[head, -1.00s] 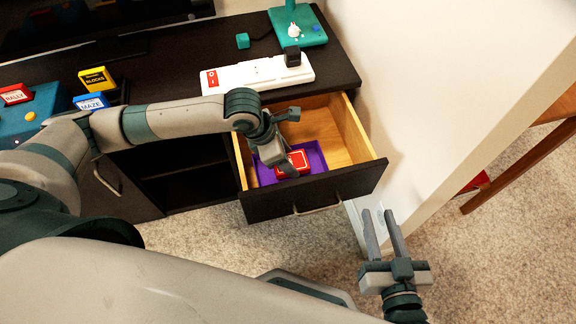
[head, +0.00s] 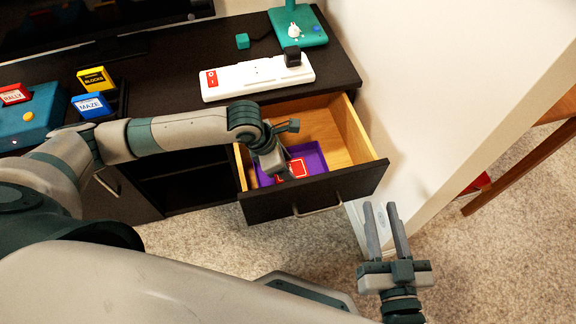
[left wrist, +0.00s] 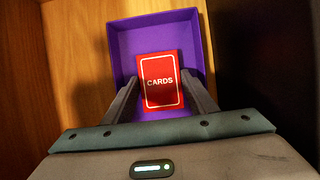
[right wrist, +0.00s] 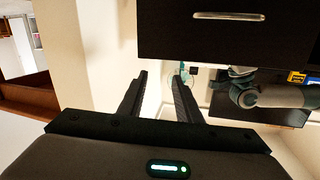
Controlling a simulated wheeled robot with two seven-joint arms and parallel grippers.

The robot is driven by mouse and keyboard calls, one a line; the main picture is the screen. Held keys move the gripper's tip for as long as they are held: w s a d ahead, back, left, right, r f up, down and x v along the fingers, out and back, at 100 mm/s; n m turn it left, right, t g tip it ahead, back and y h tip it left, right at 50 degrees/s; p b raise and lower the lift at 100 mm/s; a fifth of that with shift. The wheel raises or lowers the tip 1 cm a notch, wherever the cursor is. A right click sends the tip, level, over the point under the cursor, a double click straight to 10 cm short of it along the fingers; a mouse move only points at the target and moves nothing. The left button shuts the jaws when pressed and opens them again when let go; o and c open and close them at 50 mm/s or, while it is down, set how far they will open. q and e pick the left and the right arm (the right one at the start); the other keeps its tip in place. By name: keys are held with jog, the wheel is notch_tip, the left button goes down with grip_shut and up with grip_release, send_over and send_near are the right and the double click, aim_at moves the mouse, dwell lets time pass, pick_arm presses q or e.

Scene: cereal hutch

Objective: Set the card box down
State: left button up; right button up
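The red card box (head: 299,168), marked "CARDS", is in the purple tray (head: 317,157) inside the open drawer (head: 345,134). The left wrist view shows the card box (left wrist: 161,82) face up between my left fingers, within the walls of the purple tray (left wrist: 153,36). My left gripper (head: 286,172) reaches down into the drawer and is shut on the card box's sides. I cannot tell whether the box's underside touches the tray floor. My right gripper (head: 382,208) is open and empty, in front of the drawer and to its right.
A white power strip (head: 255,77) lies on the dark cabinet top behind the drawer. A teal lamp base (head: 311,34) and small teal cube (head: 242,41) are farther back. Game boxes (head: 91,105) stand at left. A white wall (head: 420,90) closes off the right side.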

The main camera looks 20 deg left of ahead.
pick_arm(q)
jog(key=o, duration=0.3)
jog(key=shift+r, duration=0.1)
jog(key=shift+a+r, duration=0.15)
jog(key=shift+r, duration=0.3)
jog(key=p+v, duration=0.2)
jog(key=v, duration=0.9)
pick_arm(e)
notch_tip(320, 180, down, 8)
jog(key=s+d+g+h, duration=0.1)
jog(key=s+d+g, duration=0.1)
jog(key=g, duration=0.3)
jog(key=shift+s+d+h, duration=0.2)
jog(key=shift+s+h, duration=0.05)
jog(key=shift+h, duration=0.05)
jog(key=shift+r, duration=0.1)
